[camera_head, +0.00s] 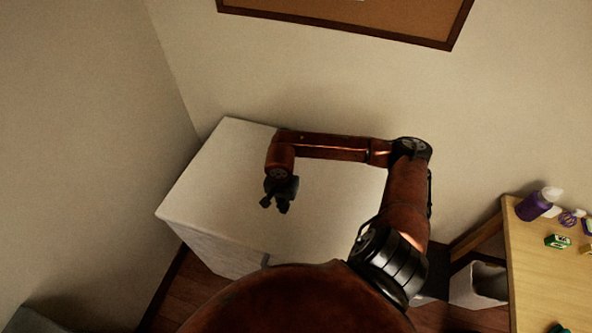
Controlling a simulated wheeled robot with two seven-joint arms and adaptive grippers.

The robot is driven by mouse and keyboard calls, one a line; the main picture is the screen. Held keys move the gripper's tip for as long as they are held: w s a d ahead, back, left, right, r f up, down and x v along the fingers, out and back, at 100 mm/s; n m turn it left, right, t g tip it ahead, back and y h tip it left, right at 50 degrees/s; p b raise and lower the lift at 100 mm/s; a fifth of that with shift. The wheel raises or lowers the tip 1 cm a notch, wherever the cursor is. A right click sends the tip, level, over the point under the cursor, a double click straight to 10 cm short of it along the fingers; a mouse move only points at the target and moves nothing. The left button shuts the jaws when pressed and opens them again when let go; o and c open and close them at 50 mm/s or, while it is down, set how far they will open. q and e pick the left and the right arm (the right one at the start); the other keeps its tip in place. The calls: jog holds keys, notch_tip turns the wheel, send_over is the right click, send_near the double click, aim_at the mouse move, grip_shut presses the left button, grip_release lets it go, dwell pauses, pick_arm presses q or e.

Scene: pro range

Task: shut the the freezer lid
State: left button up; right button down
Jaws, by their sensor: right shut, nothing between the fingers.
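The white chest freezer stands in the corner against the walls. Its freezer lid (215,185) lies flat across the top and appears closed, with no gap visible along the edges that show. A small handle (265,260) shows at the front edge. My right gripper (274,204) is over the middle of the lid, pointing down toward the front, shut and empty. I cannot tell whether it touches the lid. My right arm hides the lid's right and back right parts. My left gripper is not in view.
A wooden table (535,270) stands at the right with a purple bottle (534,205), a green box (558,241) and other small items. A white bin (478,286) is beside it. A framed corkboard (350,18) hangs on the wall.

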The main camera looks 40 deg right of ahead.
jog(key=shift+f+b, duration=1.55)
jog(key=shift+f, duration=0.25)
dwell(0.4)
jog(key=shift+r+p, duration=1.4)
jog(key=shift+r, duration=2.15)
jog(key=shift+f, duration=0.1)
